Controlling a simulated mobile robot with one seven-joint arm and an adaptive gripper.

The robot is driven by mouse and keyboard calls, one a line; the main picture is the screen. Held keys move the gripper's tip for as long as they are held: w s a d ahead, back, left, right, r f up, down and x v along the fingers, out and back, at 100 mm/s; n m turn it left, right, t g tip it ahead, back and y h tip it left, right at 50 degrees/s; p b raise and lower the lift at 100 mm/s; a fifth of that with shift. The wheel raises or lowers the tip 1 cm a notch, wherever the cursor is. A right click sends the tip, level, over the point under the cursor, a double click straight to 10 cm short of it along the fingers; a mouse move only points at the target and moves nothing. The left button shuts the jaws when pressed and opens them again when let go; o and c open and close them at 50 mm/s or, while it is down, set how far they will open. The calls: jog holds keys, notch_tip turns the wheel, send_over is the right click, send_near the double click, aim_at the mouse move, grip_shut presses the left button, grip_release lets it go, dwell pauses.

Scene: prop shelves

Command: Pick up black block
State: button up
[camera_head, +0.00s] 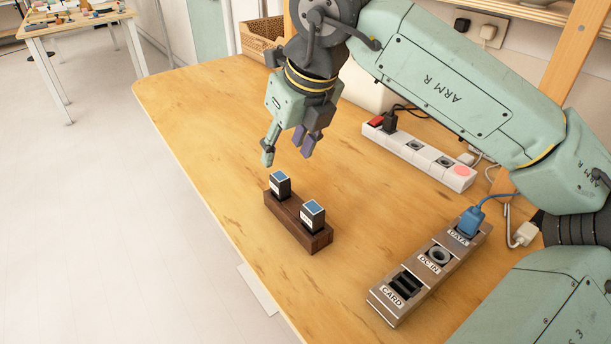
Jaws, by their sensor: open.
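Two black blocks with blue-grey tops and pale labels sit upright in a dark brown wooden holder (285,222) on the table. One black block (279,186) is at the holder's far left end. The other black block (312,215) is nearer, to the right. My gripper (288,158) is open and empty, pointing down. It hangs above and just behind the far-left block, apart from it. One fingertip is pale green, the other side shows purple-grey pads.
A panel with CARD, DC IN and DATA sockets (380,294) lies at the right, a blue plug (470,220) in it. A white power strip (425,158) lies behind. A woven basket (262,38) stands at the back. The table's left side (195,110) is clear.

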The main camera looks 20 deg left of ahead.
aim_at(281, 177)
jog(key=x, duration=0.3)
jog(key=p+x, duration=0.1)
jog(key=x, duration=0.3)
jog(key=p+x, duration=0.1)
jog(key=x, duration=0.2)
jog(key=shift+w+d+f, duration=0.2)
jog(key=shift+d+f, duration=0.05)
jog(key=shift+f, duration=0.15)
grip_shut()
